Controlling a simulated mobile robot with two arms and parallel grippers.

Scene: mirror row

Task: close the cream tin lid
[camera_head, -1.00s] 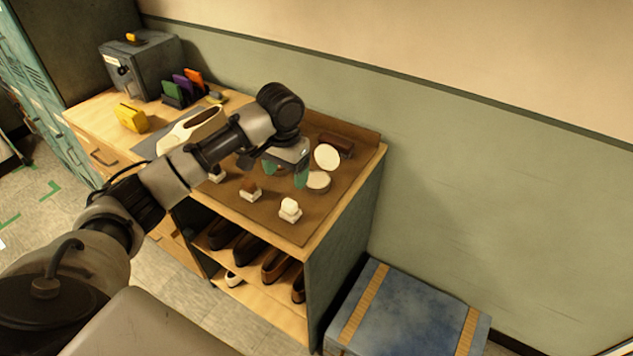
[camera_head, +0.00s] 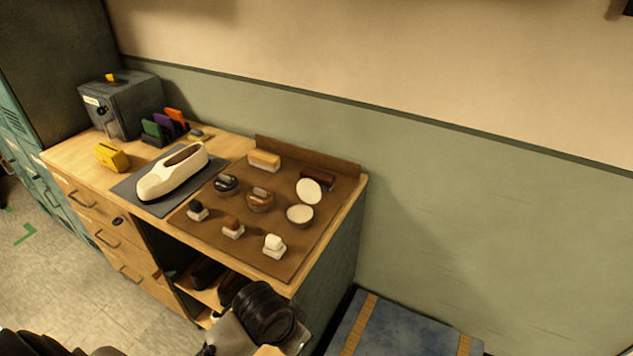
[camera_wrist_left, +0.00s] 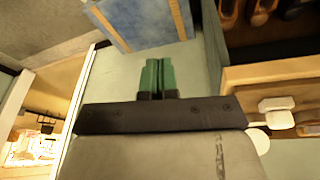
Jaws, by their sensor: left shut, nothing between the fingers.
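The cream tin (camera_head: 300,214) sits on the right part of the brown mat, its pale top showing. Its round cream lid (camera_head: 309,190) stands tilted up behind it, open. In the left wrist view the green fingertips of my left gripper (camera_wrist_left: 157,78) are together with nothing between them. They are over the space in front of the bench, apart from the tin. In the head view my left wrist shows low in front of the shelf, and its fingers cannot be made out. My right gripper is in neither view.
The brown mat (camera_head: 245,232) also holds a black tin (camera_head: 226,184), a brown tin (camera_head: 260,198), several small daubers and brushes. A white shoe (camera_head: 172,174) lies to the left. A blue chest (camera_head: 398,332) stands on the floor at right.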

